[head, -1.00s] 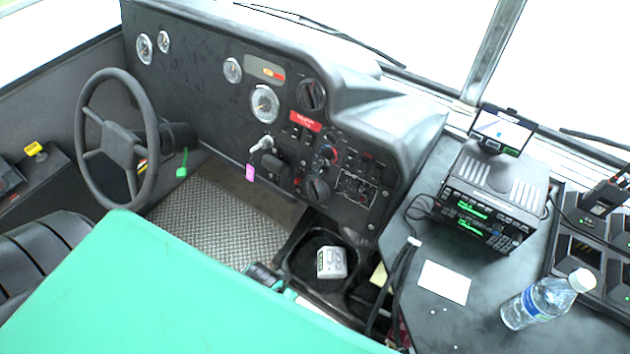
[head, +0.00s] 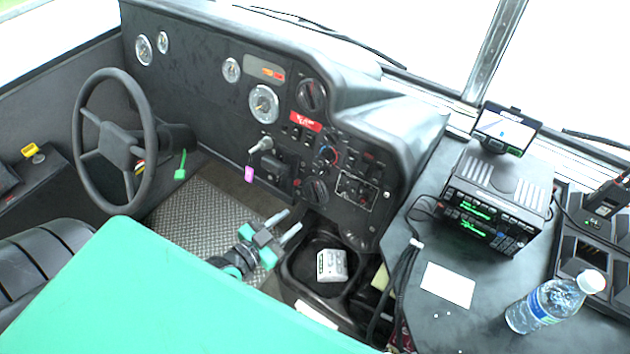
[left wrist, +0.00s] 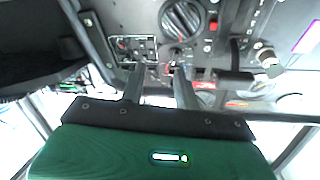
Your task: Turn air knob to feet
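The dashboard carries several round black knobs: an upper knob (head: 311,95), a middle knob (head: 327,156) with red and blue marks, and a lower knob (head: 315,190). I cannot tell from labels which one is the air knob, nor read their settings. My left gripper (head: 293,220) is in front of and below the lower knob, apart from the panel. Its two fingers are spread with nothing between them. In the left wrist view the open fingers (left wrist: 159,80) point toward the panel, with a large black knob (left wrist: 184,18) beyond them. My right gripper is not in view.
A key with a pink tag (head: 249,173) hangs left of the knobs. The steering wheel (head: 115,145) stands at left. A white box-shaped item (head: 331,264) sits in the console bin below. A radio (head: 490,215) and water bottle (head: 553,303) are at right.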

